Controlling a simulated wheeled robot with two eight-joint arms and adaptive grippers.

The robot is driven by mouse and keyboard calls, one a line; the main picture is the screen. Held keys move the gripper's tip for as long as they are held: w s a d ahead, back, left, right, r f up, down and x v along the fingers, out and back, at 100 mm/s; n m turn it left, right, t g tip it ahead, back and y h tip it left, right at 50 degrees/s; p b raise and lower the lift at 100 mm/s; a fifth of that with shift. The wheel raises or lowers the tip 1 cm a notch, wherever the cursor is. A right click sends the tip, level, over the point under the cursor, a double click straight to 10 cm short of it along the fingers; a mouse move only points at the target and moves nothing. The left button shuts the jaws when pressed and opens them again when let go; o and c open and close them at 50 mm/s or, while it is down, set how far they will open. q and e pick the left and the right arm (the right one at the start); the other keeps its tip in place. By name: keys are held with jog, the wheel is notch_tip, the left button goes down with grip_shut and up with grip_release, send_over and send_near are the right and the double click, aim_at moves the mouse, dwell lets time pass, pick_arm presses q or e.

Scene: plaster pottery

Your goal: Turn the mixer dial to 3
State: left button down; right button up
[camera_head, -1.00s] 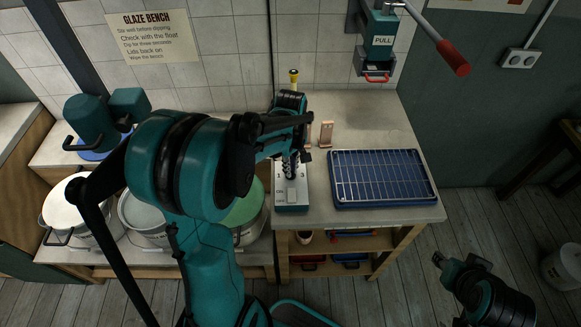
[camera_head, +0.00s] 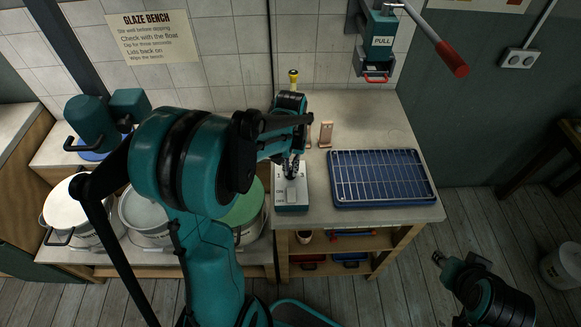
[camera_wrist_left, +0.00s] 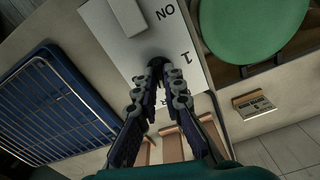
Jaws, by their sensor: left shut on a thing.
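The mixer control box (camera_head: 292,198) stands on the bench with a pale top face and a teal base. In the left wrist view its white face (camera_wrist_left: 118,52) shows the marks "ON" and "1". The dark dial (camera_wrist_left: 154,66) sits at my left fingertips, mostly hidden behind them. My left gripper (camera_head: 291,172) reaches down over the box; in the left wrist view its two fingers (camera_wrist_left: 156,82) are closed together on the dial. Which number the dial points to cannot be told. My right gripper (camera_head: 440,260) is at the lower right, far from the bench top, too small to judge.
A blue tray with a wire rack (camera_head: 434,190) lies right of the box. A green-lidded bucket (camera_head: 246,206) and other buckets stand to the left. A small wooden block (camera_head: 326,133) stands behind. A pull lever with a red grip (camera_head: 453,58) hangs at upper right.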

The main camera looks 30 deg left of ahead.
pick_arm(q)
jog(key=m, duration=0.6)
jog(key=shift+m, duration=0.3)
dwell(0.4)
jog(key=c, duration=1.6)
grip_release()
jog(key=shift+c, duration=0.2)
notch_tip(320, 180, up, 12)
